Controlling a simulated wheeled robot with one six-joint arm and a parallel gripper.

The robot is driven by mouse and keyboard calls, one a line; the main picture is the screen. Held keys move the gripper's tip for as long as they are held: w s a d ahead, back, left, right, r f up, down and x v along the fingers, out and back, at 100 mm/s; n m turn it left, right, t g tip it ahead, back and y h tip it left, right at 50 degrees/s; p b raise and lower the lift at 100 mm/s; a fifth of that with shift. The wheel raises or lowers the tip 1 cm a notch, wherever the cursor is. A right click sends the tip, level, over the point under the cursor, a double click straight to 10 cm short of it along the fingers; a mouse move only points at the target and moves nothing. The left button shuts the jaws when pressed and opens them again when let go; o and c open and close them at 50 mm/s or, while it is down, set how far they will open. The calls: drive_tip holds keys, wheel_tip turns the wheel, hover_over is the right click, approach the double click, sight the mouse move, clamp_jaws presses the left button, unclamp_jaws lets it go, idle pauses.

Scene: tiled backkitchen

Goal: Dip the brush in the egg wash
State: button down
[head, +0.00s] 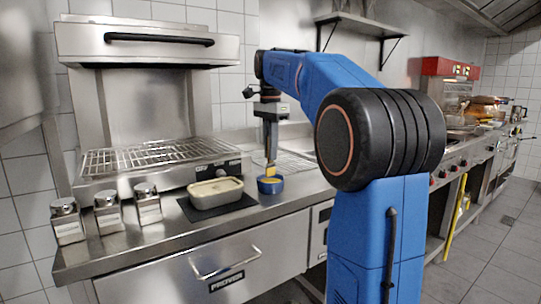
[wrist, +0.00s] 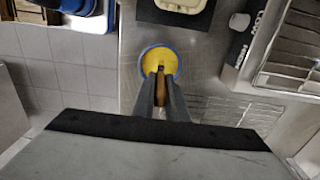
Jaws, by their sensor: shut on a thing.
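My gripper (head: 270,152) points down over the counter and is shut on the brush (head: 270,170), which hangs roughly upright. In the wrist view the brush's brown handle (wrist: 160,82) shows between the two fingers. A small blue bowl (head: 271,189) stands directly below, and its blue rim (wrist: 142,52) circles the yellow egg wash (wrist: 153,55) in the wrist view. The brush's lower end is at the bowl's opening; I cannot tell how deep the bristles reach. The fingers hide part of the bowl in the wrist view.
A cream rectangular tin (head: 216,194) sits on a black mat (head: 240,201) left of the bowl. A steel grill with a wire rack (head: 150,158) is behind. Bare counter lies right of the bowl.

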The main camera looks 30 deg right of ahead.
drive_tip(key=shift+r, duration=2.35)
